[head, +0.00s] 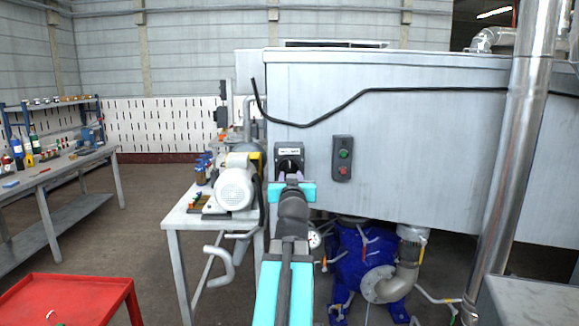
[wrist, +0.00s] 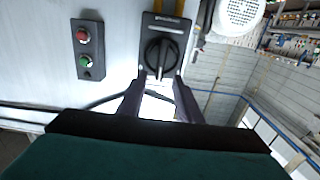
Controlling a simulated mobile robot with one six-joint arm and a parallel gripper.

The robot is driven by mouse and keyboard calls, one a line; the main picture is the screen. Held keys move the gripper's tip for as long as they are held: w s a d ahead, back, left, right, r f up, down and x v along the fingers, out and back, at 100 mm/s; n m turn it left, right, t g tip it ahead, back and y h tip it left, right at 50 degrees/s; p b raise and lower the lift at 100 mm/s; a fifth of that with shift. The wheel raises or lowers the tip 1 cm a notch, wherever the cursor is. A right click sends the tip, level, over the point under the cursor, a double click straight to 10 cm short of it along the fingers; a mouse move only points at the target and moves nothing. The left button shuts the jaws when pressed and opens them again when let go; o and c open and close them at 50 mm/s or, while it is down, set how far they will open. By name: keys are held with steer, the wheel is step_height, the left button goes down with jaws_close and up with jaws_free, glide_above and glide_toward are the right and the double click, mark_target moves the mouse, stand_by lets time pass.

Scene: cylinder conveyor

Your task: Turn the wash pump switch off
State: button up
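A black rotary switch with a round knob (head: 289,162) sits on a dark plate on the side of the grey metal tank. It also shows in the wrist view (wrist: 161,57), where the knob's ridge stands roughly upright in the picture. A pale label strip is on its plate; I cannot read it. My gripper (head: 291,180) is just in front of the switch. In the wrist view my gripper's two dark fingers (wrist: 160,76) are apart, with their tips by the knob's near edge, one to each side. Nothing is held between them. I cannot tell whether they touch the knob.
A button box (head: 343,158) with a green and a red button is right of the switch. A bench with a white motor (head: 236,186) stands to the left. A black cable (head: 400,89) crosses the tank above, and a steel pipe (head: 510,160) stands at right.

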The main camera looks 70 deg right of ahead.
mark_target(290, 168)
steer(key=shift+w+d+r+t+p, duration=0.3)
steer(key=shift+w+d+p, duration=0.4)
steer(key=shift+p, duration=3.1)
steer(key=p, duration=0.3)
steer(key=shift+s+d, duration=0.1)
steer(key=shift+d, duration=0.2)
steer(key=p, duration=0.4)
steer(key=shift+s+d+f, duration=0.15)
steer(key=shift+d+f, duration=0.05)
steer(key=shift+p+x, duration=1.2)
steer(key=shift+x, duration=1.6)
steer(key=shift+s+f, duration=0.1)
steer(key=shift+f, duration=0.05)
steer(key=shift+c, duration=0.4)
